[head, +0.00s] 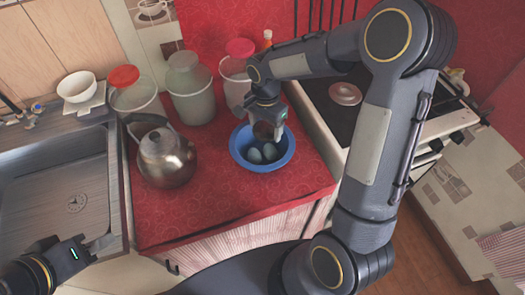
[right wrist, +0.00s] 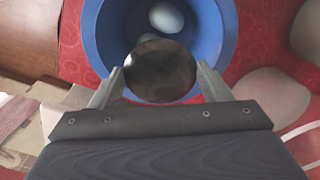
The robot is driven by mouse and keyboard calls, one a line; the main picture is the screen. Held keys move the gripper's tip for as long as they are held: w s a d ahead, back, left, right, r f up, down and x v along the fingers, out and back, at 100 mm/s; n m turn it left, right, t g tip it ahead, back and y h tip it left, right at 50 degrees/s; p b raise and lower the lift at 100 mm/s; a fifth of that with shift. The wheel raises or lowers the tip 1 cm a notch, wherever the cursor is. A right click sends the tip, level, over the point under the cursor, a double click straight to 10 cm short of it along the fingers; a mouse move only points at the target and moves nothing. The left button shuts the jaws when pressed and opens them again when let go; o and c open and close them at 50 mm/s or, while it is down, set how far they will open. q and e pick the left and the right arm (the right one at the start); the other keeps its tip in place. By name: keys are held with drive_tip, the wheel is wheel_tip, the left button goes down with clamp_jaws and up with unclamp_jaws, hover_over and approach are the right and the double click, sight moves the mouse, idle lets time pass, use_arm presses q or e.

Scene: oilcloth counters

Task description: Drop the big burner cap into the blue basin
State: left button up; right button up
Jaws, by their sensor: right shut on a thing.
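The big burner cap (right wrist: 160,71), a dark round disc, sits between the two fingers of my right gripper (right wrist: 160,78), which is shut on it. In the head view my right gripper (head: 268,112) is above the blue basin (head: 236,148), with the cap (head: 264,130) over the basin's back part. The basin also shows below the cap in the right wrist view (right wrist: 103,38). Pale bluish egg-like things (head: 269,151) lie in the basin. My left gripper (head: 102,244) is at the sink's front right edge; its finger opening is unclear.
A metal kettle (head: 166,158) stands left of the basin. Several lidded containers (head: 190,90) line the back of the red counter. The stove (head: 415,130) is at right, with a round pinkish disc (head: 345,93). The counter's front is clear.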

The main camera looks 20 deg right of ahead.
drive_tip(key=shift+f+b, duration=0.8)
drive_tip(key=shift+f, duration=0.8)
drive_tip(key=o, duration=1.1)
drive_tip(key=shift+c, duration=0.2)
drive_tip(key=shift+r, duration=0.1)
wheel_tip(320, 180, up, 8)
drive_tip(key=shift+f, duration=0.15)
